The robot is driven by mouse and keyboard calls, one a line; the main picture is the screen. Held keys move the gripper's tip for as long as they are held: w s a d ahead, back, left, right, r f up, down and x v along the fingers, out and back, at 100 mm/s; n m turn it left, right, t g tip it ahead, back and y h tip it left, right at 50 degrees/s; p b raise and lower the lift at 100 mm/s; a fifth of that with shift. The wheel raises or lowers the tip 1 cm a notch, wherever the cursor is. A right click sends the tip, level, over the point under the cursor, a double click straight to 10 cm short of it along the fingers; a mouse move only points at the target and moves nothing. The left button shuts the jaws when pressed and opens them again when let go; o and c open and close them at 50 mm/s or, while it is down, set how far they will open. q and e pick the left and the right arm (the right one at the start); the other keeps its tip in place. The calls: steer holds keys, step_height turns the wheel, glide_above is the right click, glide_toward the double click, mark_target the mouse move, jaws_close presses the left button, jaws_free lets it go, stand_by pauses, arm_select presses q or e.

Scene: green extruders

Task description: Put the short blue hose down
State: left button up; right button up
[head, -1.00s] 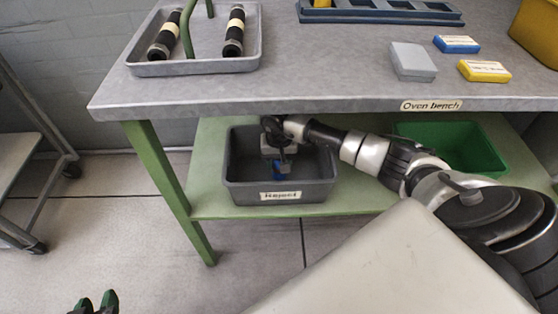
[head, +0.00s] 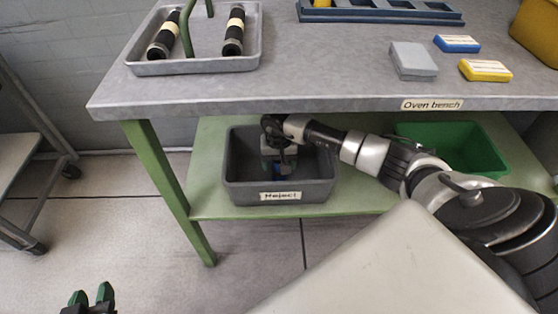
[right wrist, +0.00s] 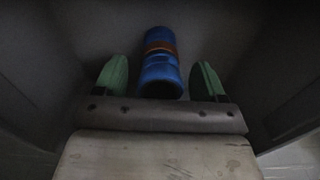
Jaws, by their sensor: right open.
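The short blue hose (right wrist: 160,72), with an orange band, is inside the grey bin labelled "Reject" (head: 235,190) on the lower shelf. In the right wrist view it sits between the two green fingers of my right gripper (right wrist: 160,80), with a gap on each side. My right gripper is open and reaches down into the bin. In the head view the arm and gripper hide most of the hose; only a bit of blue shows. My left gripper (head: 91,297) is at the bottom left, its green fingers apart and nothing seen between them.
The bench top (head: 330,88) is just above my right arm. A green bin (head: 455,145) stands on the same shelf to the right. A grey tray (head: 195,67) with black hoses is on the bench. A cart (head: 40,170) stands at the left.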

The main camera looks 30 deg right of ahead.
steer(key=shift+r+p, duration=0.85)
arm_select(q)
steer(key=s+a+f+g+y, duration=0.1)
steer(key=s+f+g, duration=0.1)
steer(key=s+g, duration=0.2)
steer(key=s+a+f+g+y+p, duration=0.1)
steer(key=s+a+f+g, duration=0.1)
steer(key=s+f+g, duration=0.1)
steer(key=shift+s+a+f+n+g, duration=0.25)
steer(key=shift+s+g, duration=0.25)
steer(key=shift+s, duration=0.55)
arm_select(e)
step_height(320, 180, up, 7)
